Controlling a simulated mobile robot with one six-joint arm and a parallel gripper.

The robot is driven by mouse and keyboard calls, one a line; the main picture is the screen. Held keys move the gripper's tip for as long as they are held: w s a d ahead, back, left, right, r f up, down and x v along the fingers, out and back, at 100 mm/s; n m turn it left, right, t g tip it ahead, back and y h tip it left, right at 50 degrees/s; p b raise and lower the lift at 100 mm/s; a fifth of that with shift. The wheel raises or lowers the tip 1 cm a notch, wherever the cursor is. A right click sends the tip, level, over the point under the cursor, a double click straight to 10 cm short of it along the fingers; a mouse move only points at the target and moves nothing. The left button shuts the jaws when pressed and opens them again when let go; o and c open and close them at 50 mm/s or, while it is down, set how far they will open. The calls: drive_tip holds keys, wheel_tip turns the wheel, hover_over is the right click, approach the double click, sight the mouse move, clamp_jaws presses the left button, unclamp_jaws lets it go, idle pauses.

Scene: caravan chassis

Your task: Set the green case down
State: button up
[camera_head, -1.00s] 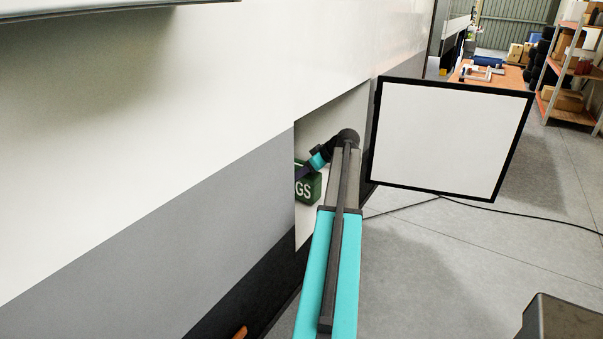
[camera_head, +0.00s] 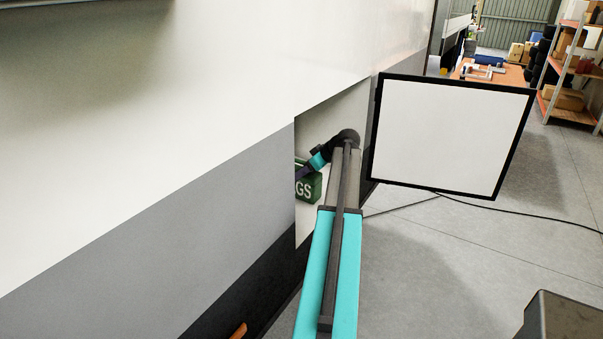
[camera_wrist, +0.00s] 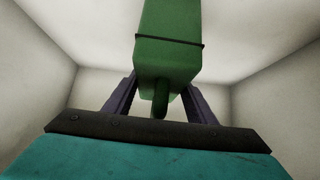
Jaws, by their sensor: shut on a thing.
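The green case (camera_head: 312,188) with white letters "GS" shows through the open hatch in the caravan's side wall. The wall's edge hides its left part. In the wrist view the green case (camera_wrist: 168,55) fills the top middle, with a dark line across it and a rounded green part at its lower end. My gripper (camera_wrist: 158,98) has its two dark fingers on either side of that rounded part and is shut on the case. In the head view my arm reaches into the hatch, and the gripper's fingertips are hidden. I cannot tell whether the case touches the compartment floor.
The compartment (camera_wrist: 40,60) has pale walls close around the case. The open hatch door (camera_head: 450,135), white with a black frame, stands right of my arm. A cable (camera_head: 520,232) lies on the grey floor. A shelf rack (camera_head: 570,65) stands at the far right.

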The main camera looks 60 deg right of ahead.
drive_tip(key=o, duration=1.6)
drive_tip(key=shift+f, duration=0.1)
drive_tip(key=shift+s, duration=0.1)
drive_tip(key=b+v, duration=0.3)
drive_tip(key=v, duration=1.1)
